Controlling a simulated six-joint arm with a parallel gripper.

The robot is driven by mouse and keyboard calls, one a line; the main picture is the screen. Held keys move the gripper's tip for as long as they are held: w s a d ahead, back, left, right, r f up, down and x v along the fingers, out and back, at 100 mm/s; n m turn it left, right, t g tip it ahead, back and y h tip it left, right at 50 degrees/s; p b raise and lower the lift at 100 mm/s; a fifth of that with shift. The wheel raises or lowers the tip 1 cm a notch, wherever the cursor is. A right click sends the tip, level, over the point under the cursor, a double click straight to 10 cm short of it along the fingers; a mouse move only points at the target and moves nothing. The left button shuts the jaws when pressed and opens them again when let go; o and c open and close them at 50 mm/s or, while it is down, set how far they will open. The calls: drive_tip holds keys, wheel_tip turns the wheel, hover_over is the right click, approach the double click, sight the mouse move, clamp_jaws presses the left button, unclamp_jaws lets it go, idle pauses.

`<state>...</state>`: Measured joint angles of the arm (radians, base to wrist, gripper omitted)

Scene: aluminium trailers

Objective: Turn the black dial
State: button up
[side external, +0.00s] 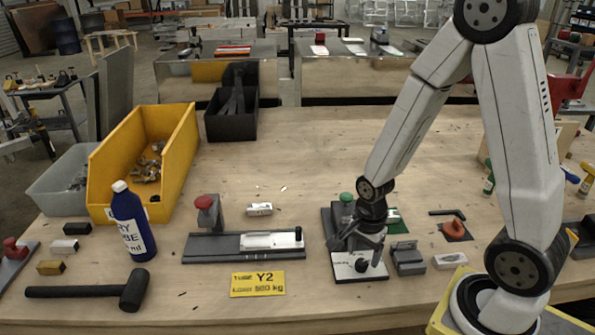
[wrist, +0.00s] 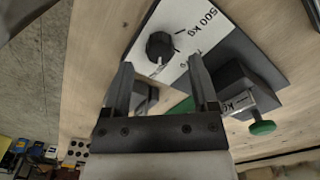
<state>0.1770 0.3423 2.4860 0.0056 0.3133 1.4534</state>
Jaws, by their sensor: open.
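The black dial (side external: 362,265) sits on a white plate (side external: 345,272) at the front of a dark fixture near the table's front edge. In the wrist view the dial (wrist: 160,46) is round and dark, with tick marks and "500 kg" printed beside it. My gripper (side external: 353,240) is low over the fixture, just behind and above the dial. In the wrist view my gripper (wrist: 160,66) is open and empty, its two fingers apart. The dial shows just beyond the fingertips, between them in the picture. I cannot tell the remaining height, and no contact is visible.
A green knob (side external: 347,197) on a dark block stands close behind my gripper; it also shows in the wrist view (wrist: 263,128). A grey block (side external: 408,258) is close right. A slide fixture (side external: 245,246) and yellow label (side external: 257,284) lie left. A blue bottle (side external: 131,220) stands farther left.

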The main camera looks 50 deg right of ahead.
sight(362, 262)
drive_tip(key=shift+f, duration=1.6)
clamp_jaws()
